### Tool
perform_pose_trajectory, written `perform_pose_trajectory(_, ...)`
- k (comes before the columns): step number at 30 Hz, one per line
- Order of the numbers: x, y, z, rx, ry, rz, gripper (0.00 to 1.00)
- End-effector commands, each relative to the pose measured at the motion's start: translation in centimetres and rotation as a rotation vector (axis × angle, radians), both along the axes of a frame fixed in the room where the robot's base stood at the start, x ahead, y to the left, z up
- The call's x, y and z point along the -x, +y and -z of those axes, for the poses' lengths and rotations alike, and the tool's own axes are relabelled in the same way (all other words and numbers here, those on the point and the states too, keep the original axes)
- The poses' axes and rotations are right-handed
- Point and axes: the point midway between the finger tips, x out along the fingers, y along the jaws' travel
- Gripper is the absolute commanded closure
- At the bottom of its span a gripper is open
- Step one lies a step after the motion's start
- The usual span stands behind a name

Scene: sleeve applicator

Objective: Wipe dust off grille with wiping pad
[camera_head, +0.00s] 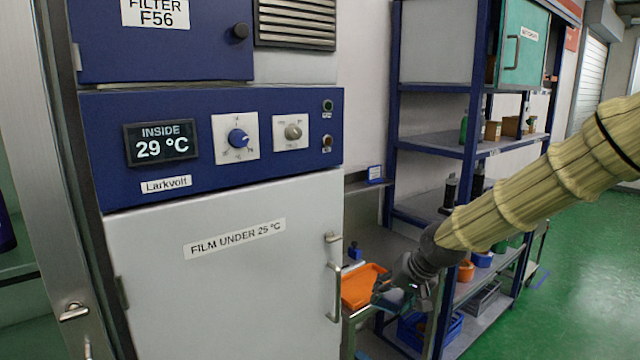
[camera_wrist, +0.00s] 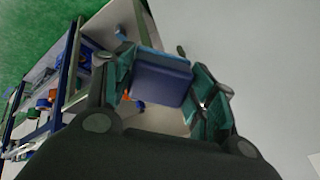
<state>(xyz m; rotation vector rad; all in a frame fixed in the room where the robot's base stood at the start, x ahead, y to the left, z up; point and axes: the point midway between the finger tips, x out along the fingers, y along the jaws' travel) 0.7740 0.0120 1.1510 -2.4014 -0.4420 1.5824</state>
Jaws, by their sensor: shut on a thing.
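My gripper (camera_head: 398,298) is at the lower middle right of the head view, in front of an orange tray and to the right of the cabinet door. In the wrist view my gripper (camera_wrist: 160,85) is shut on a blue pad (camera_wrist: 160,82) with a lighter grey-blue edge, taken to be the wiping pad. In the head view the pad is mostly hidden by the fingers. Dust cannot be made out.
The cabinet's grey door (camera_head: 225,285) is shut; its handle (camera_head: 335,292) sticks out near my gripper. An orange tray (camera_head: 362,284) lies on a side bench. A blue shelf rack (camera_head: 470,140) with bottles and boxes stands at right.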

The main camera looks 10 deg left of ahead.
Motion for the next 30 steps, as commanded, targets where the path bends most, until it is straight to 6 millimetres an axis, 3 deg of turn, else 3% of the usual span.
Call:
perform_pose_trajectory(1, -0.6, 1.0, -2.5, -0.031, -0.031, -0.001, 0.62)
perform_pose_trajectory(15, -3.7, 8.9, -21.8, -0.310, -0.302, -0.025, 0.62)
perform_pose_trajectory(30, -3.0, 14.4, -43.6, -0.563, -0.528, -0.059, 0.62)
